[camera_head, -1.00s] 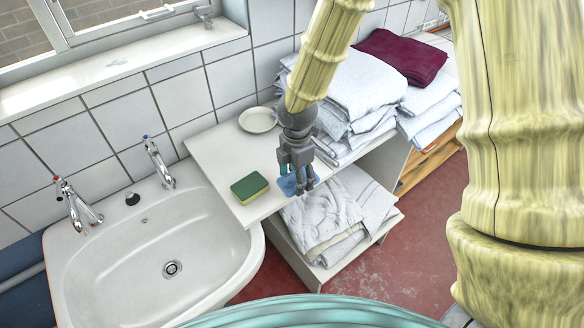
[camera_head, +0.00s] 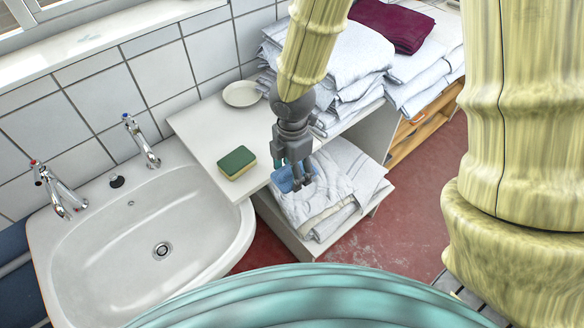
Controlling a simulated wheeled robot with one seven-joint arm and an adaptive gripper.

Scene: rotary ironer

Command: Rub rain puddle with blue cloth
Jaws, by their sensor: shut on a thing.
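My gripper (camera_head: 298,183) is shut on the blue cloth (camera_head: 284,178). The cloth hangs at the fingertips and shows in front of the white shelf unit's front edge and the folded linen below. Its exact height is hard to judge, and the fingers hide part of it. I cannot make out a rain puddle clearly; the pale window sill (camera_head: 90,50) shows only partly at the upper left.
A green and yellow sponge (camera_head: 237,162) and a round white dish (camera_head: 241,94) lie on the white shelf top (camera_head: 205,125). Folded towels (camera_head: 350,55) stand behind my gripper. A washbasin (camera_head: 110,250) with two taps is at the left.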

